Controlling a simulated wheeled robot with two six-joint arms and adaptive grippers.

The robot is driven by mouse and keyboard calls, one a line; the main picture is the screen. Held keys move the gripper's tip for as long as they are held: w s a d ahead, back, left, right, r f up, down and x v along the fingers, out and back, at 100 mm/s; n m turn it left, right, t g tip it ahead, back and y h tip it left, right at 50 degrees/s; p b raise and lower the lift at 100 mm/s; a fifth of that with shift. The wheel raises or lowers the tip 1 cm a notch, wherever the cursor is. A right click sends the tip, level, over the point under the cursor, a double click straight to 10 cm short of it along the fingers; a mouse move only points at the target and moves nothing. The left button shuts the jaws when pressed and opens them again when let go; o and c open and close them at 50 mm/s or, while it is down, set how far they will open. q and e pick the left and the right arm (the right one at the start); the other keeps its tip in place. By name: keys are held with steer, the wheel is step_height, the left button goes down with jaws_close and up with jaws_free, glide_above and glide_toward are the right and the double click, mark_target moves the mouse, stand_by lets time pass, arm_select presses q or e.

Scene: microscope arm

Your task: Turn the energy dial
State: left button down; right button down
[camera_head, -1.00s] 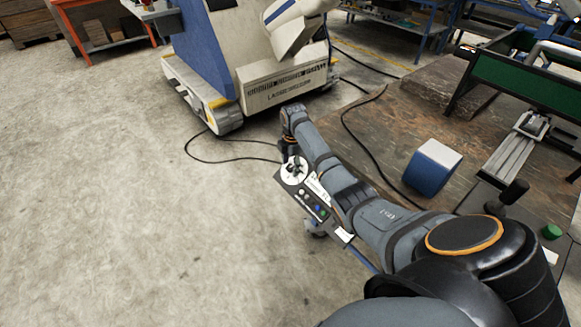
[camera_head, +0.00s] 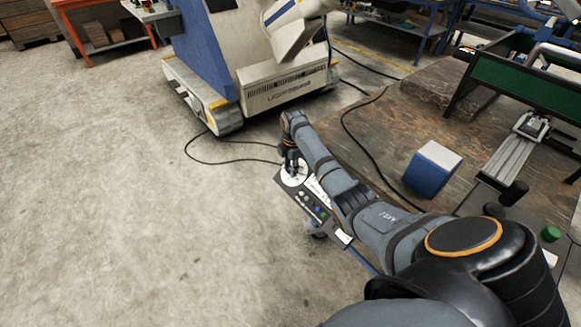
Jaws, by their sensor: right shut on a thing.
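The energy dial (camera_head: 289,181) is a round white disc at the upper left end of a dark control panel (camera_head: 318,213). The panel also carries several small buttons, a blue one among them, and white labels. My right gripper (camera_head: 293,168) points down onto the dial and is shut on its small dark knob, which the fingers mostly hide. My right arm comes in from the lower right and covers the panel's right side. My left gripper is not in view.
A large white and blue machine (camera_head: 285,88) stands behind the panel, with a black cable (camera_head: 215,161) on the floor. A brown worktable (camera_head: 400,130) with a blue and white block (camera_head: 432,169) lies to the right. The floor at left is clear.

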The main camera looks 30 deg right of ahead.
steer(key=m+t+p, duration=0.1)
steer(key=p, duration=0.1)
steer(key=m+p, duration=0.1)
steer(key=p, duration=0.2)
steer(key=m+t+p, duration=0.1)
steer(key=p, duration=0.1)
steer(key=shift+s+r+m+t+h, duration=0.25)
steer(key=shift+m+t+h, duration=0.05)
steer(key=shift+m, duration=0.1)
steer(key=shift+a+f+m+t+h+p, duration=0.15)
steer(key=shift+m+t+h+p, duration=0.25)
steer(key=shift+m+p, duration=0.6)
steer(key=shift+f+m+t+p, duration=0.15)
steer(key=shift+m+t+p, duration=0.35)
steer(key=shift+m+p, duration=0.1)
steer(key=c, duration=1)
jaws_free()
